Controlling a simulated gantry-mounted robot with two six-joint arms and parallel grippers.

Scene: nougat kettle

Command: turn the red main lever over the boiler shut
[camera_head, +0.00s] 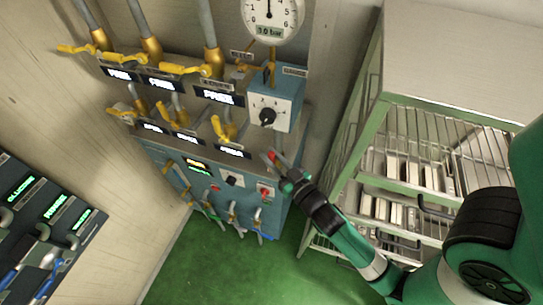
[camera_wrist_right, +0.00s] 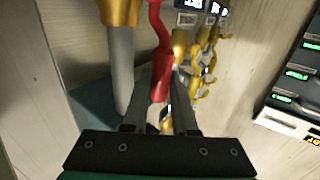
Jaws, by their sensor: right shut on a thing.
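The red main lever (camera_wrist_right: 160,78) shows in the right wrist view, a red grip on a bent red stem that rises out of the top of the picture. My right gripper (camera_wrist_right: 163,98) is shut on its grip, with one dark finger on each side. In the head view only a small red end of the lever (camera_head: 272,156) shows at the tips of my right gripper (camera_head: 277,163), in front of the blue boiler cabinet (camera_head: 268,212). The lever's pivot is out of the wrist view. My left gripper is not in view.
Several yellow valve handles (camera_head: 185,69) and lit displays line the cabinet. A blue control box (camera_head: 284,90) with a black knob sits below a round gauge (camera_head: 271,14). A green-framed rack (camera_head: 358,120) stands close on the right. Another dark panel (camera_head: 30,215) is at lower left.

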